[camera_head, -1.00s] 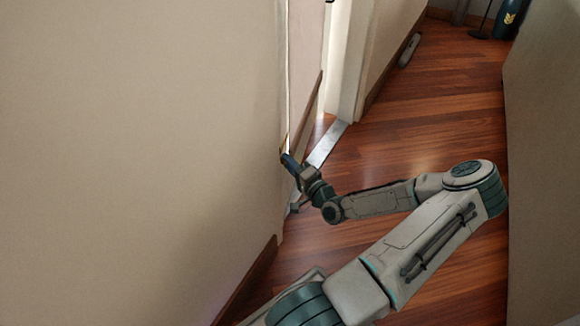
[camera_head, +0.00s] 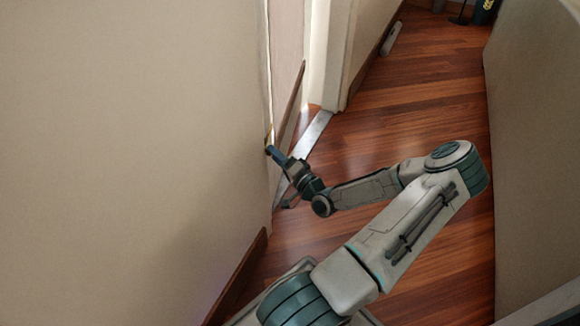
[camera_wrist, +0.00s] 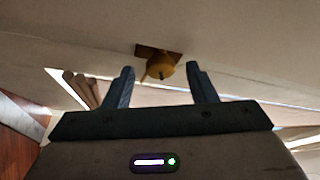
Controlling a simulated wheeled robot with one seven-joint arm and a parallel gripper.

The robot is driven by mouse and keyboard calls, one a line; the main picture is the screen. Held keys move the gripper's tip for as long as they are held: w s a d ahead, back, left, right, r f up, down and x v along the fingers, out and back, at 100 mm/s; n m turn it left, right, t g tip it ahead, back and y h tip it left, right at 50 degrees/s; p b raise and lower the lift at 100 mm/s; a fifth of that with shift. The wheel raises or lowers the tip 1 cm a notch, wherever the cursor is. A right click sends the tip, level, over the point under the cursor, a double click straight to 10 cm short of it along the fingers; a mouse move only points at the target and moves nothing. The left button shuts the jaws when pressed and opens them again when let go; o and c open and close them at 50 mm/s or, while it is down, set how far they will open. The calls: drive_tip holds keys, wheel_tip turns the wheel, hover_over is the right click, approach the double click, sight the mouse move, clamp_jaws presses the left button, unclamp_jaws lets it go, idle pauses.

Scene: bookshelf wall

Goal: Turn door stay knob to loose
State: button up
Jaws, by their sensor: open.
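The door stay knob, a small brass-yellow round piece on a darker brass plate, shows in the wrist view (camera_wrist: 160,66). It is on the pale surface, between and just beyond my fingertips. My gripper (camera_wrist: 160,70) is open, with one dark finger on each side of the knob. Gaps show on both sides, and I see no clear contact. In the head view my gripper (camera_head: 270,150) is at the edge of the pale wall panel, beside the narrow opening. There, only a speck of yellow (camera_head: 268,132) shows by the fingers; the knob itself is mostly hidden.
A brown slanted bar (camera_head: 290,108) stands just right of my gripper. A metal threshold strip (camera_head: 308,140) crosses the wooden floor (camera_head: 410,100) at the white door frame (camera_head: 330,60). A large pale panel (camera_head: 535,150) bounds the right side. A dark cylinder stands far back.

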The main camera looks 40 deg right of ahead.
drive_tip(key=s+f+p, duration=0.2)
drive_tip(key=s+p, duration=0.1)
drive_tip(key=s, duration=1)
drive_tip(key=shift+d, duration=0.2)
